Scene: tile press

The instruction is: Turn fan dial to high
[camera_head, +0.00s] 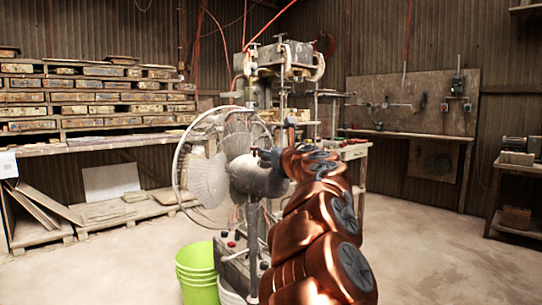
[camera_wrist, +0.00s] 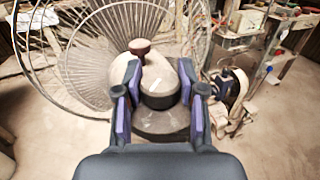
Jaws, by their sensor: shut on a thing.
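A grey pedestal fan with a round wire cage (camera_head: 207,172) stands in front of the press, its motor housing (camera_head: 255,176) facing my arm. My gripper (camera_head: 268,157) is at the back of this housing. In the wrist view, my gripper's two purple-padded fingers (camera_wrist: 160,84) are on either side of a rounded grey part with a dark band (camera_wrist: 160,100) and a pale mark, and are shut on it. A dark red knob (camera_wrist: 139,46) sticks up just beyond the fingers, apart from them. I cannot tell for sure which part is the dial, or its setting.
The tall press (camera_head: 285,62) stands right behind the fan. Shelves of wooden moulds (camera_head: 85,97) line the left wall, and a workbench (camera_head: 415,135) stands along the right wall.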

